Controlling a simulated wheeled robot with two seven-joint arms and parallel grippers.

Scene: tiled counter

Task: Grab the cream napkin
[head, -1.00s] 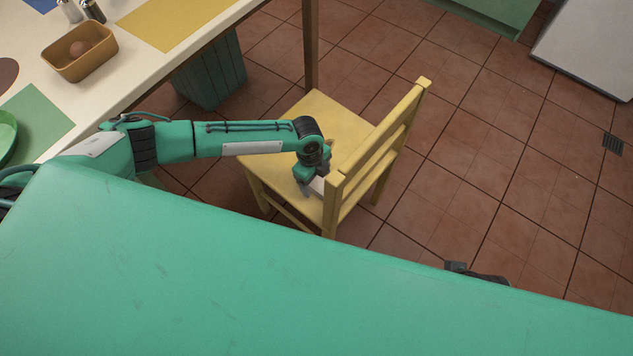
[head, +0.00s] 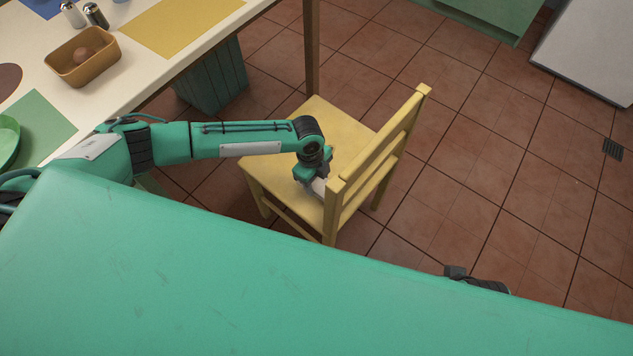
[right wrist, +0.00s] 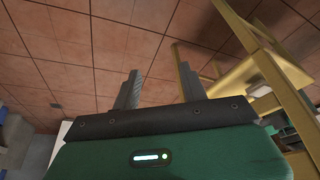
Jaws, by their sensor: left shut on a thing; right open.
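My left gripper (head: 314,174) is low over the seat of the yellow chair (head: 335,125), beside its backrest. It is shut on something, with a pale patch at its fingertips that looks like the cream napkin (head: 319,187). The napkin is mostly hidden by the gripper, and its outline cannot be made out. My right gripper (right wrist: 160,75) is open and empty in the right wrist view, with tiled floor behind its fingers.
The chair's backrest stands right of my left gripper. A white table (head: 60,103) at upper left holds a tan basket (head: 72,72), shakers and placemats. A bin (head: 212,82) stands under it. The tiled floor at right is clear.

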